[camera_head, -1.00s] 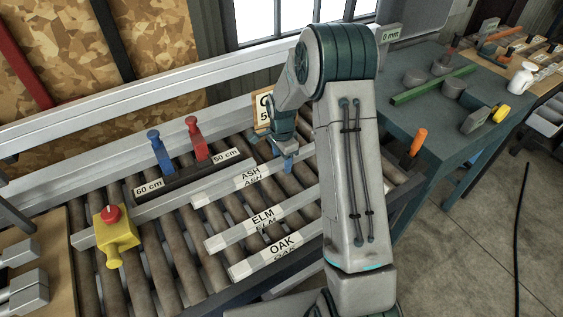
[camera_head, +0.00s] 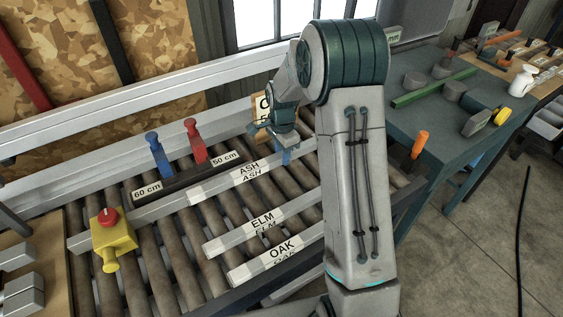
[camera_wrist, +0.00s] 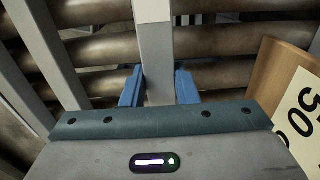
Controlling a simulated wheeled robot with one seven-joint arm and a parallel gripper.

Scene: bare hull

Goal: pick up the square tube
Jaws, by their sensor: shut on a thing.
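My gripper (camera_wrist: 158,90) has its blue fingers on both sides of a pale grey square tube (camera_wrist: 155,45) in the wrist view. The tube runs away from me between the fingers, over the rollers. In the head view, my gripper (camera_head: 287,155) is low over the conveyor, at the right end of the bar labelled ASH (camera_head: 235,182). Its fingertips are small there, and my arm hides part of this area. I cannot tell from the head view whether the held tube is clear of the rollers.
Bars labelled ELM (camera_head: 245,232) and OAK (camera_head: 262,268) lie nearer on the roller conveyor (camera_head: 180,270). A yellow box with a red button (camera_head: 112,238) stands at left. Blue (camera_head: 157,155) and red (camera_head: 194,141) handles rise behind. A numbered sign (camera_wrist: 295,110) stands close right of my gripper.

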